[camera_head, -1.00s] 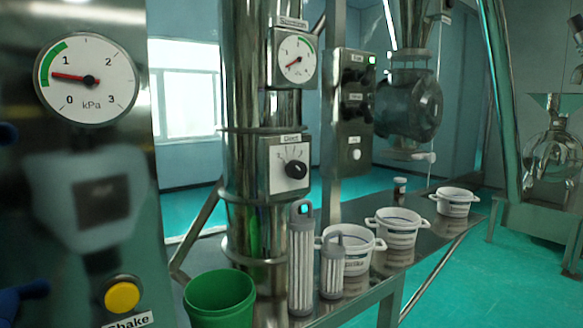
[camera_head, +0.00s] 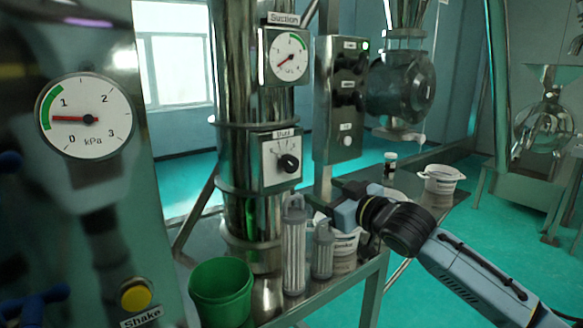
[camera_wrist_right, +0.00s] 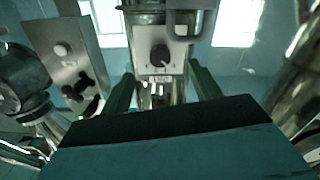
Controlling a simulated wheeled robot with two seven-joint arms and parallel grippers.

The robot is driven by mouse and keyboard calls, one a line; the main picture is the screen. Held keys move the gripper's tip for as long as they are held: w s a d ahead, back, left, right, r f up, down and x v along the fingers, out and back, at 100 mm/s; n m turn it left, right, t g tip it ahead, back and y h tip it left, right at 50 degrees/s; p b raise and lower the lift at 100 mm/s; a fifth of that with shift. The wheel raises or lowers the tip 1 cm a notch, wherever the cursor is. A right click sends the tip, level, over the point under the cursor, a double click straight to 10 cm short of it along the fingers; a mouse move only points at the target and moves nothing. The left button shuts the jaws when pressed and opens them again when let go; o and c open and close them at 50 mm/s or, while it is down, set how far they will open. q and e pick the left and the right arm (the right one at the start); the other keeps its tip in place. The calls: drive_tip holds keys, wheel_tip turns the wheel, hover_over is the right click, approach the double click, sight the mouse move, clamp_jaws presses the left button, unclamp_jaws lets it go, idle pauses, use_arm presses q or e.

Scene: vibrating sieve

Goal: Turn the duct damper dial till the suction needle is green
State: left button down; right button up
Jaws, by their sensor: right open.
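The duct damper dial (camera_head: 289,163) is a black knob on a pale plate fixed to the steel duct. It also shows in the wrist view (camera_wrist_right: 160,54), straight ahead between the fingers. Above it, the suction gauge (camera_head: 287,55) has a red needle pointing to the lower left, off the green arc at its upper right. My right gripper (camera_head: 328,200) is to the right of and below the dial, apart from it. In the wrist view its two fingers (camera_wrist_right: 162,90) are spread with nothing between them. My left gripper is not clearly seen.
A kPa gauge (camera_head: 85,116) and yellow Shake button (camera_head: 136,295) are on the left panel. A switch box (camera_head: 342,98) is right of the duct.

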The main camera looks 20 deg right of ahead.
sight(293, 166)
use_arm(q)
drive_tip(key=shift+s+a+r+p, duration=0.15)
drive_tip(key=shift+s+r+p, duration=0.15)
drive_tip(key=shift+r+p, duration=0.2)
drive_tip(key=shift+s+a+r+p, duration=0.1)
drive_tip(key=shift+s+r+p, duration=0.15)
drive_tip(key=shift+r+p, duration=0.25)
use_arm(e)
drive_tip(key=r+x, duration=0.1)
drive_tip(key=x, duration=0.7)
drive_tip(key=r+x, duration=0.1)
drive_tip(key=x, duration=0.4)
drive_tip(key=shift+w+r, duration=0.15)
drive_tip(key=shift+r, duration=0.15)
drive_tip(key=c, duration=1)
